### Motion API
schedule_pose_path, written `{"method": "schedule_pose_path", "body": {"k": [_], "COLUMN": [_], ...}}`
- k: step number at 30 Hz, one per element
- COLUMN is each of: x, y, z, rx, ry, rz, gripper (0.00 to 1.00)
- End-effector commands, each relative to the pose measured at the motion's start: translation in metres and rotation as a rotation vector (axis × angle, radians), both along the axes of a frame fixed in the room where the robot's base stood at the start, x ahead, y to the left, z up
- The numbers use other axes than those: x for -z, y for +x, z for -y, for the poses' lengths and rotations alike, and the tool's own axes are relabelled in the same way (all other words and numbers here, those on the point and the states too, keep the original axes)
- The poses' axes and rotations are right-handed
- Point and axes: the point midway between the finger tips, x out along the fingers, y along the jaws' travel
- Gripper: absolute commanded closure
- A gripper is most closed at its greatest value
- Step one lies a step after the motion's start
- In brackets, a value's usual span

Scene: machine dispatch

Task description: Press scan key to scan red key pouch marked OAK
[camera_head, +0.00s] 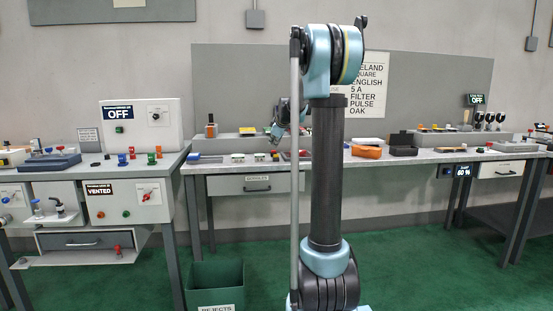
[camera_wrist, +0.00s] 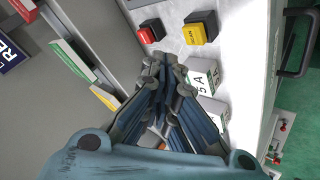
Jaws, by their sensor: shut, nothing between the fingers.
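In the wrist view, my gripper (camera_wrist: 164,62) is shut and empty, with its fingertips over the pale counter. Beyond the tips is a yellow key (camera_wrist: 195,33) on a black base; its small lettering seems to read SCAN. A red block (camera_wrist: 149,32) on a black base sits to its left. I cannot tell whether the red block is a key or a pouch, and no OAK marking on a pouch is legible. The fingertips look apart from both. In the head view my gripper (camera_head: 276,133) is small above the middle counter, left of my arm column.
White blocks marked 5 A (camera_wrist: 198,82) lie beside the fingers. Coloured strips (camera_wrist: 75,58) stand at left. The middle counter (camera_head: 235,168) carries small items, an orange object (camera_head: 367,152) and a dark box (camera_head: 403,151). A green rejects bin (camera_head: 216,284) stands below.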

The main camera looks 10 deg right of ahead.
Motion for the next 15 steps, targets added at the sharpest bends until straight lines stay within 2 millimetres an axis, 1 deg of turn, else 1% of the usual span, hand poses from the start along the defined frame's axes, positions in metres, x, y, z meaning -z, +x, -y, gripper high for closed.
{"method": "schedule_pose_path", "body": {"k": [3,6,10,15], "x": [0.011,0.017,0.022,0.023], "y": [0.0,0.0,0.0,0.0], "z": [0.0,0.0,0.0,0.0], "rx": [0.0,0.0,0.0,0.0], "ry": [0.0,0.0,0.0,0.0], "rz": [0.0,0.0,0.0,0.0], "gripper": [1.0,1.0,1.0,1.0]}}
